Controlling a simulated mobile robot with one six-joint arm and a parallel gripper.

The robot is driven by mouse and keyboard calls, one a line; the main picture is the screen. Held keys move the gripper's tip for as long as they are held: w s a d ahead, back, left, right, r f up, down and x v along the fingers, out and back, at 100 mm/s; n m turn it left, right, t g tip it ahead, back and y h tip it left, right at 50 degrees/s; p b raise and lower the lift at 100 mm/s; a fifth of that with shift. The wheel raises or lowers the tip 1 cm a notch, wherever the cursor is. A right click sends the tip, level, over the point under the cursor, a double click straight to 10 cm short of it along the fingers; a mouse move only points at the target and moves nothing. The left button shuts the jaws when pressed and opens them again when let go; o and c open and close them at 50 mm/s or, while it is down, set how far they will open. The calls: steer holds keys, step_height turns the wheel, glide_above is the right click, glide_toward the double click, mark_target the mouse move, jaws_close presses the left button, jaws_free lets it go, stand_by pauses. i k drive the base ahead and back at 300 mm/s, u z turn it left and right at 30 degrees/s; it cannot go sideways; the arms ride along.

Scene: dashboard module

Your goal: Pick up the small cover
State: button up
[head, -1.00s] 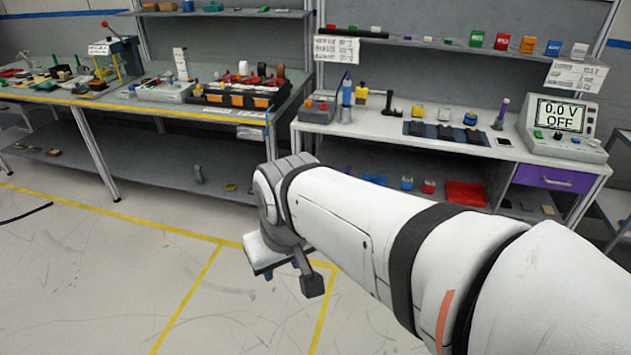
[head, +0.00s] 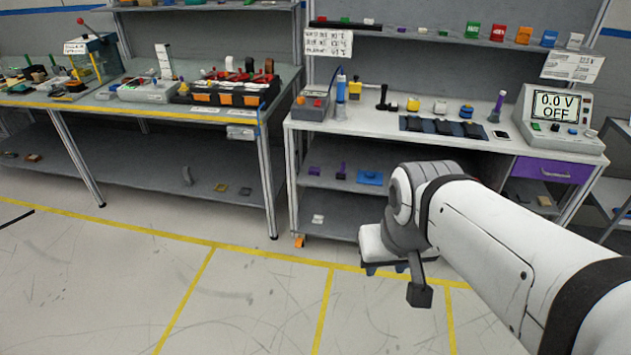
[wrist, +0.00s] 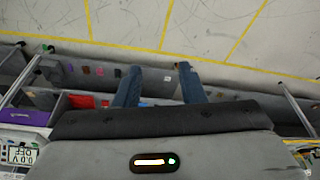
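I cannot tell for certain which object is the small cover. Several dark pieces lie on a dark mat (head: 408,123) on the right bench, but they are too small to identify. My gripper (head: 385,268) hangs at the end of my white arm, in front of the right bench and below its top, over the floor side. In the wrist view my gripper (wrist: 160,82) has its two blue fingers well apart, with nothing held between them. My arm hides part of the right bench's lower shelf.
The right bench (head: 300,126) carries a meter reading 0.0 V OFF (head: 553,115) and several small parts. Below are a purple drawer (head: 553,171) and a blue part (head: 370,177) on a shelf. The left bench (head: 120,105) holds an orange-black bin (head: 235,93). Floor in front is clear.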

mark_target(317, 219)
steer(key=u, duration=4.85)
steer(key=k, duration=0.5)
steer(key=z, duration=0.4)
